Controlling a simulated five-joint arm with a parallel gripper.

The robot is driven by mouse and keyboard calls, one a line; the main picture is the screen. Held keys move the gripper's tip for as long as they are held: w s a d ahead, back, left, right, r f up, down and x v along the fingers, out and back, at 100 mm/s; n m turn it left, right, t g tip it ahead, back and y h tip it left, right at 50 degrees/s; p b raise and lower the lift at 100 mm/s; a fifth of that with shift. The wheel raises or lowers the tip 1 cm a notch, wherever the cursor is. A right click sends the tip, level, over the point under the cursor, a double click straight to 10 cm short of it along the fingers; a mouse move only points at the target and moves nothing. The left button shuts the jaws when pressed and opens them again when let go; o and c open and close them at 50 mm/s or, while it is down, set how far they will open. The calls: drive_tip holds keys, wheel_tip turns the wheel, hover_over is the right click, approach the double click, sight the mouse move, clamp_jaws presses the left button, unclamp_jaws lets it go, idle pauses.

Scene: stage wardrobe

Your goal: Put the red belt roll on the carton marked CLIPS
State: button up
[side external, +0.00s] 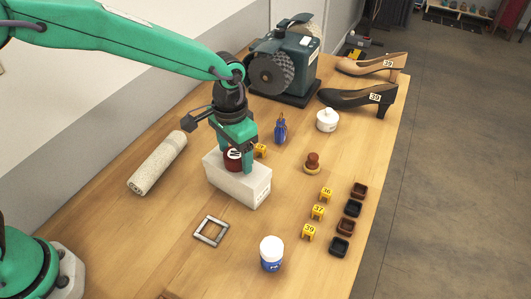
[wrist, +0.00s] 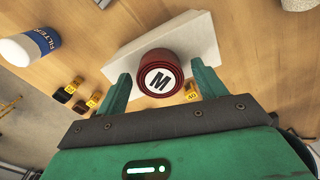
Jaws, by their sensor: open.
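The red belt roll (side external: 234,154), with a white disc marked M, appears to rest on top of the pale carton (side external: 237,183). In the wrist view, the roll (wrist: 160,62) lies over the carton's pale top (wrist: 197,35). The small print on the carton is too small to read. My gripper (side external: 236,164) is open, with its fingers down on either side of the roll. In the wrist view, a gap shows between the roll and each finger of my gripper (wrist: 158,78).
A white cylinder (side external: 158,162) lies left of the carton; a metal frame (side external: 211,231) and white-blue jar (side external: 271,254) are in front. Numbered yellow blocks (side external: 318,212) and small trays (side external: 345,227) stand right. A grinder-like machine (side external: 285,65) and shoes (side external: 360,97) are behind.

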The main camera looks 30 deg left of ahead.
sight(233, 153)
wheel_tip(233, 153, up, 12)
drive_tip(key=shift+f, duration=0.2)
idle(0.4)
drive_tip(key=shift+a, duration=0.1)
idle(0.4)
drive_tip(key=s+a+r+n+t, duration=0.1)
drive_tip(key=s+a+r, duration=0.25)
drive_tip(key=a, duration=0.35)
drive_tip(key=s+a+r+n+t, duration=0.1)
drive_tip(key=s+a+r+t, duration=0.15)
drive_tip(key=s+a, duration=0.3)
drive_tip(key=s+a+f+n+t, duration=0.2)
drive_tip(key=s+a, duration=0.7)
drive_tip(key=s, duration=0.1)
drive_tip(key=shift+s+a+f, duration=0.15)
drive_tip(key=shift+s+f, duration=0.1)
drive_tip(key=shift+s, duration=0.05)
